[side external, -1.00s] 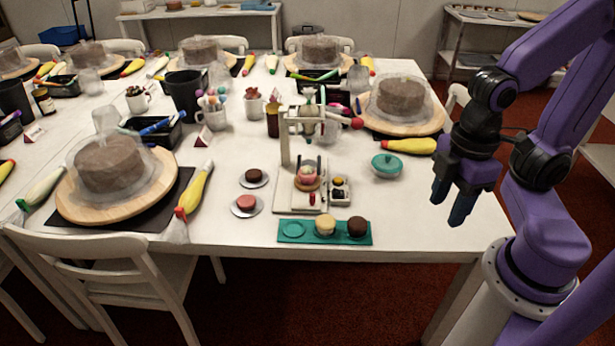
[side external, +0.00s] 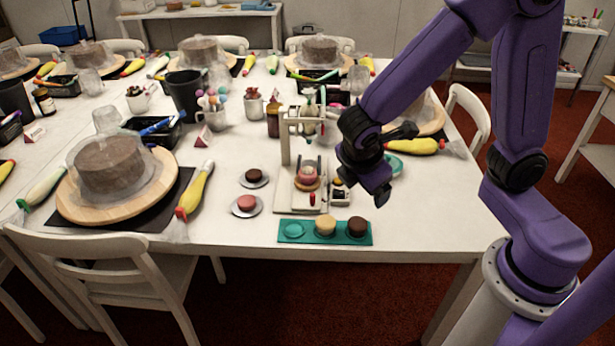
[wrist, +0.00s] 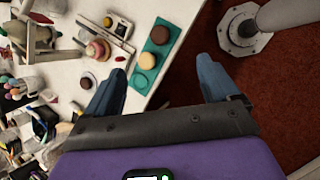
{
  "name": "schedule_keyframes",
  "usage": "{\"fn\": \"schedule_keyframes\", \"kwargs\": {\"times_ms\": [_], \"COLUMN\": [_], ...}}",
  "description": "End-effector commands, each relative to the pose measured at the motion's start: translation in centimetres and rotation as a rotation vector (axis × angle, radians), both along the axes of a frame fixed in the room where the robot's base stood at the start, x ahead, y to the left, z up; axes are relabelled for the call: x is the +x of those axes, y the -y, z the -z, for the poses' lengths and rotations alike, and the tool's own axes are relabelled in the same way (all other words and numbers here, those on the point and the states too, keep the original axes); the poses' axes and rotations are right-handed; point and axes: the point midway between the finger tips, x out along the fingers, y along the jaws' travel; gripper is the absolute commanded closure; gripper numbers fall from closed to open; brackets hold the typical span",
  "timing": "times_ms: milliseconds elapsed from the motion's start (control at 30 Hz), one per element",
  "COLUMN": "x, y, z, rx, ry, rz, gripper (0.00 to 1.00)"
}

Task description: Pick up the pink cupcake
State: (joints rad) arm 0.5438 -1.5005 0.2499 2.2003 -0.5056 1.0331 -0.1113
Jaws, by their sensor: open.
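The pink cupcake (side external: 307,175) sits on the base of a small white press-like stand (side external: 285,150), under its upper arm, in the side view. It also shows at the upper left of the wrist view (wrist: 96,48). My gripper (side external: 377,190) is above the table, to the right of the stand in the side view, and apart from the cupcake. In the wrist view, my gripper (wrist: 160,86) has its two blue fingers wide apart with nothing between them being held. The cupcake lies outside the fingers, beyond the left one.
A teal tray (side external: 262,237) in front of the stand holds a tan and a dark brown cupcake. Two small plates with round cakes (side external: 246,204) lie left of it. A teal lidded dish (side external: 395,165) is partly hidden behind my gripper. Covered cakes on boards stand farther away.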

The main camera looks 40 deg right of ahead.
Motion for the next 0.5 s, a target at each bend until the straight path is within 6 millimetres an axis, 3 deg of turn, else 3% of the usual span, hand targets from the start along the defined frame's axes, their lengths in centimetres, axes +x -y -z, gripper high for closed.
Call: {"fn": "schedule_keyframes", "kwargs": {"times_ms": [200,500], "x": [6.9,14.9], "y": [-1.1,-2.0], "z": [3.2,8.8], "rx": [-0.246,-0.557], "ry": [0.002,-0.029], "rz": [-0.145,-0.365], "gripper": [0.12,0.12]}}
